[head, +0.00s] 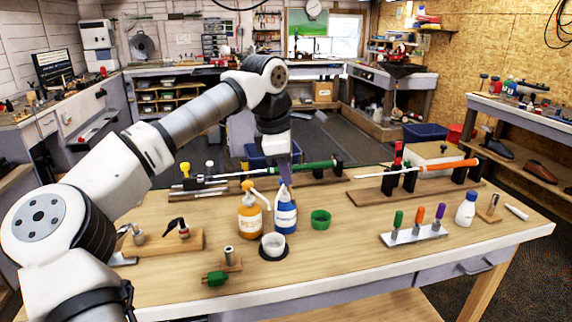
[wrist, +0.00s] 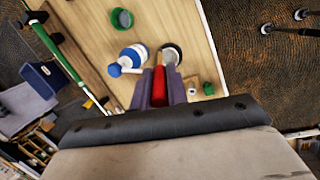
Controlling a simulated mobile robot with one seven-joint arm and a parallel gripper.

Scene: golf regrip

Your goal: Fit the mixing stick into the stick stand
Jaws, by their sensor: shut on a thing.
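My gripper (head: 286,172) hangs above the blue-labelled bottle. In the wrist view its two purple-grey fingers (wrist: 163,88) are shut on a red piece (wrist: 162,76), apparently the mixing stick's handle. A small wooden block with an upright metal tube (head: 230,259), which looks like the stick stand, stands at the front of the bench, left of the white cup. It shows small in the wrist view (wrist: 192,90), right of the fingers, apart from them.
The orange pump bottle (head: 250,212), blue bottle (head: 285,212), white cup (head: 273,245) and green bowl (head: 320,219) stand close below my gripper. Golf clubs lie on racks (head: 415,195) behind.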

